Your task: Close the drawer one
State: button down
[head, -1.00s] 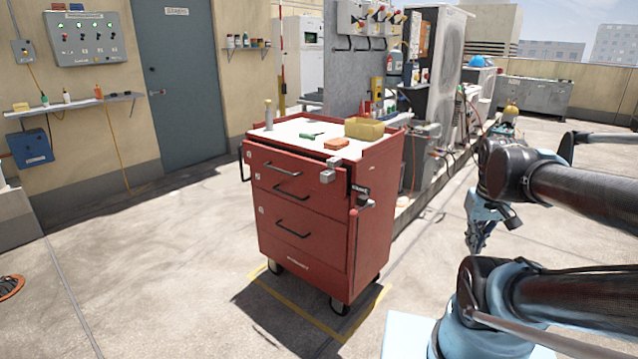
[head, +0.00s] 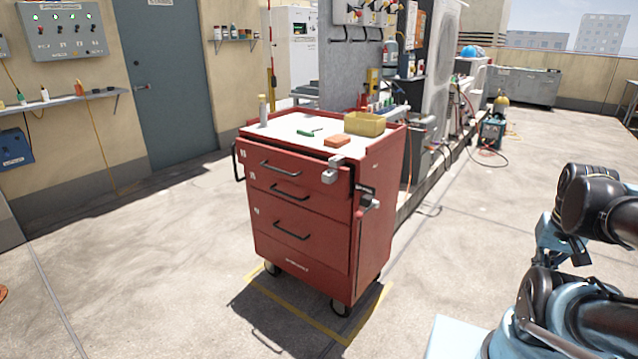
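The red tool cabinet (head: 377,225) stands upright on casters in the middle of the head view, with three handled drawers on its front. Drawer one (head: 305,176) is the top one, with a dark bar handle. Its front stands out a little from the cabinet, with a dark gap along its upper and right edges. Drawer two (head: 325,203) and drawer three (head: 262,228) below look flush. My gripper (head: 548,262) is at the right, well apart from the cabinet and partly hidden by my arm. I cannot make out its fingers clearly.
On the cabinet top are a yellow bin (head: 365,124), an orange block (head: 338,141), a green-handled tool (head: 305,133) and an upright bottle (head: 263,110). A grey latch piece (head: 333,169) sits at the front right corner. Floor before the cabinet is clear.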

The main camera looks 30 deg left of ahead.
aim_at(314, 173)
jog(key=k, duration=1.1)
jog(key=u, duration=0.45)
jog(key=i, duration=1)
